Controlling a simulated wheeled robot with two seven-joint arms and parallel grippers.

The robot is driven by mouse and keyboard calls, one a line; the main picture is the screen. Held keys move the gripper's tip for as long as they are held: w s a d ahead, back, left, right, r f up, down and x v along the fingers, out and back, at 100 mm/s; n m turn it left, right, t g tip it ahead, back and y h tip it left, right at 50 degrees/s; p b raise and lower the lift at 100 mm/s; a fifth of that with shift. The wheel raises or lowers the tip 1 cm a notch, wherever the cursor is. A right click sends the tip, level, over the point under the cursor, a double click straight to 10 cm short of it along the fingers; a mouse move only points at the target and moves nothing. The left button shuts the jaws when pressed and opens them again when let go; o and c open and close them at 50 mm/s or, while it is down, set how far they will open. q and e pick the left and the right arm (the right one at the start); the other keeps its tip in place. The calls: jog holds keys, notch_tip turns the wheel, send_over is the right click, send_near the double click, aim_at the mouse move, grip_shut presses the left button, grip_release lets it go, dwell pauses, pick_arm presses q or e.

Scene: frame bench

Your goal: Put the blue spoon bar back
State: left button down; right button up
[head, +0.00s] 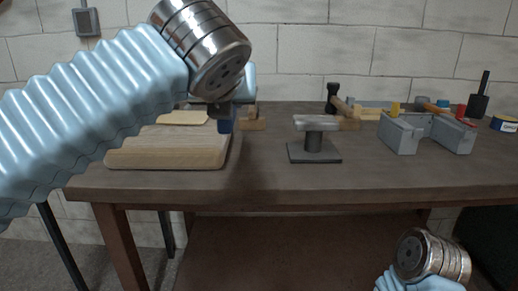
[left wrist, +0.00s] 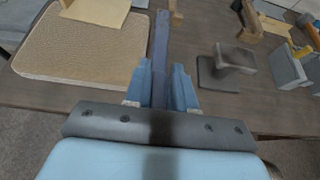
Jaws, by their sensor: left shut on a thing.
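The blue spoon bar (left wrist: 160,45) is a long dark blue bar in the left wrist view, pointing away from my left gripper. My left gripper (left wrist: 160,88) is shut on its near end, with a light blue finger on each side. In the head view only a short blue part of the bar (head: 226,124) shows beside the wooden board, and my arm hides most of the left gripper (head: 222,108). I cannot tell whether the bar touches anything below it. My right gripper is out of view; only part of my right arm shows at the lower right.
A wooden board (head: 165,150) lies left of the bar. A grey post stand (head: 314,143) is to the right, with a grey slotted block (head: 400,135) farther right. Wooden pieces, a mallet (head: 333,95) and a tape roll (head: 504,123) lie behind. The bench front (head: 370,190) is clear.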

pick_arm(q)
jog(key=s+d, duration=0.3)
jog(key=d, duration=0.2)
jog(key=x, duration=0.4)
jog(key=f+x, duration=0.1)
jog(key=x, duration=0.4)
jog(key=b+x, duration=0.1)
jog(key=x, duration=0.3)
jog(key=shift+s+d+f, duration=0.1)
jog(key=shift+s+f, duration=0.05)
jog(key=shift+f, duration=0.25)
jog(key=shift+w+f, duration=0.25)
jog(key=shift+f, duration=0.05)
jog(key=f, duration=0.2)
jog(key=w+f+b, duration=0.1)
jog(key=f, duration=0.1)
jog(key=shift+w+f+b, duration=0.1)
jog(key=shift+f+b, duration=0.1)
jog(key=shift+b, duration=0.1)
